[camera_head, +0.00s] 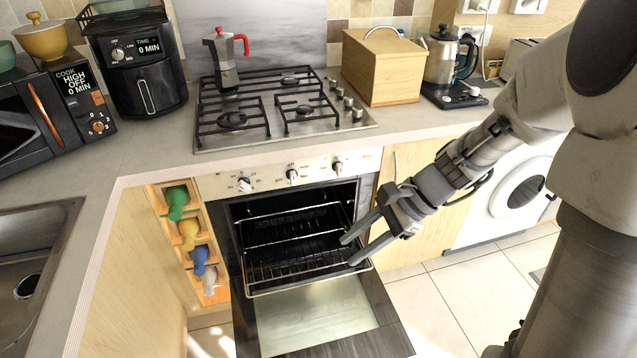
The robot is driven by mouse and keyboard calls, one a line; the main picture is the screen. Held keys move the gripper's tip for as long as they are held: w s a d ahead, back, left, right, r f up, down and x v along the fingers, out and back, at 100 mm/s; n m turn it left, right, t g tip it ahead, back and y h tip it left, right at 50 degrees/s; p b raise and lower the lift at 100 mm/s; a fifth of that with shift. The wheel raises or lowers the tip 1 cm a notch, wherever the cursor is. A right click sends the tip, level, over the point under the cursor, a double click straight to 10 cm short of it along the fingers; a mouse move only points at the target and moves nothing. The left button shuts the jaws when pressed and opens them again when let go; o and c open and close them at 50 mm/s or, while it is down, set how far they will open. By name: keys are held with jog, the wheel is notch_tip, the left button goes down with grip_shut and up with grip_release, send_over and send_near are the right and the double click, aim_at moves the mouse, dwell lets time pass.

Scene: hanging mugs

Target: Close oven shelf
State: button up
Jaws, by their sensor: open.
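The oven (291,180) is built in under the hob, with its door (320,318) swung down open in front. Inside are wire racks; an upper rack (290,211) sits within the cavity. A lower wire shelf (308,285) sticks out of the cavity, its front bar above the open door. My gripper (346,252) comes in from the right and is open. Its two fingers point left, near the right front corner of the pulled-out shelf. I cannot tell whether the lower fingertip touches the shelf. Nothing shows between the fingers.
The gas hob (285,108) holds a moka pot (222,60). A wooden bread box (387,66) and a kettle (445,58) stand to the right. A bottle rack (190,238) is left of the oven. A washing machine (507,195) stands right. Tiled floor (478,283) is clear right of the door.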

aim_at(317, 282)
jog(key=w+f+m+t+y+b, duration=0.25)
jog(key=w+f+m, duration=0.25)
jog(key=f+m, duration=0.45)
jog(key=w+f+m+t+y+b, duration=0.3)
jog(key=f+m, duration=0.4)
jog(key=f, duration=0.6)
notch_tip(317, 282, down, 22)
jog(key=w+d+f+m+t+h+b, duration=0.15)
jog(key=m+t+h, duration=0.45)
jog(key=m, duration=1.1)
jog(key=w+a+b, duration=0.1)
jog(key=w+a, duration=0.2)
jog(key=w, duration=0.1)
jog(key=w+a+f+t+y+b, duration=0.1)
jog(key=w+a, duration=0.2)
jog(key=w, duration=0.1)
jog(key=w+a+y+b, duration=0.1)
jog(key=w+a+b, duration=0.1)
jog(key=w+a, duration=0.1)
jog(key=shift+w+a+f+t+y, duration=0.15)
jog(key=shift+w+f+t+y, duration=0.2)
jog(key=shift+w, duration=0.45)
grip_shut()
